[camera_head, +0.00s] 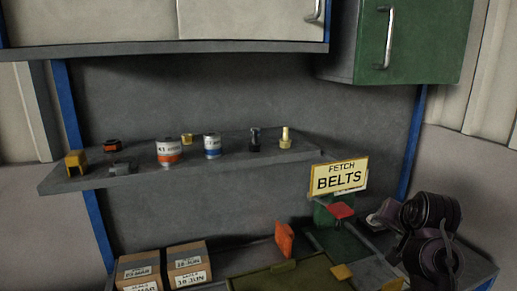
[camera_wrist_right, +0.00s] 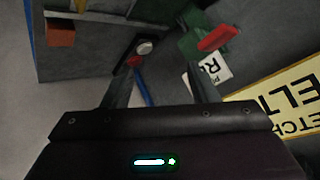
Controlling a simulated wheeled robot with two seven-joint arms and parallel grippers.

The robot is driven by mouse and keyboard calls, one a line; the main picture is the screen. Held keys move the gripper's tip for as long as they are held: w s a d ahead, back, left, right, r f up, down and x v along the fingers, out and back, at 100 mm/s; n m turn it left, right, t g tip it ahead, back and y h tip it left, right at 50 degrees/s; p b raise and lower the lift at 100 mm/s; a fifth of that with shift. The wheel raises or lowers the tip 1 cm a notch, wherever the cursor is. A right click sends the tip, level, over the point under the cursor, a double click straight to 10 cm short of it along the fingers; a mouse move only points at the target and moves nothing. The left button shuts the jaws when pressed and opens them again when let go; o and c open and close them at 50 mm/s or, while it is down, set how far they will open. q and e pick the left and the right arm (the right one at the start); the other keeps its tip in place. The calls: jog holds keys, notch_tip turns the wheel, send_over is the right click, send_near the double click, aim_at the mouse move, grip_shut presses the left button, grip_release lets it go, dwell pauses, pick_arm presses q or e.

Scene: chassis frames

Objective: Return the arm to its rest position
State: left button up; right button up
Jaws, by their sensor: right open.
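My right arm (camera_head: 430,225), dark purple, is folded at the right side of the head view, beside the yellow "FETCH BELTS" sign (camera_head: 339,177). My right gripper (camera_head: 376,217) points left there, partly hidden by the arm. In the right wrist view my right gripper (camera_wrist_right: 160,58) has its two fingers spread apart with nothing held between them. The sign also shows upside down at the right of that view (camera_wrist_right: 285,98). My left gripper is not in view.
A grey shelf (camera_head: 90,181) holds cans and small parts. Two cardboard boxes (camera_head: 165,268) sit at the lower left. A green part with a red piece (camera_head: 341,210) and an orange piece (camera_head: 284,239) stand near the arm. A green cabinet (camera_head: 415,45) hangs above.

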jog(key=s+a+f+n+g, duration=0.2)
jog(key=s+a+f+n, duration=0.1)
jog(key=s+f, duration=0.45)
jog(key=s+a+f+n+g, duration=0.1)
jog(key=s+a+f+n, duration=0.15)
jog(key=s+f, duration=0.45)
jog(key=s+a+f+n+g+y, duration=0.1)
jog(key=s+a+f+n+g, duration=0.2)
jog(key=s, duration=0.5)
jog(key=s+a+f+n, duration=0.1)
jog(key=s+a+f, duration=0.2)
jog(key=s+f, duration=0.3)
notch_tip(320, 180, down, 29)
jog(key=s+g, duration=0.1)
jog(key=s, duration=0.2)
jog(key=s+d+f, duration=0.1)
jog(key=s+f, duration=0.8)
jog(key=s+d+f+g, duration=0.1)
jog(key=s+d+f, duration=0.1)
jog(key=s+f, duration=0.7)
jog(key=shift+s+d, duration=0.25)
jog(key=shift+s, duration=0.5)
jog(key=shift+f, duration=0.1)
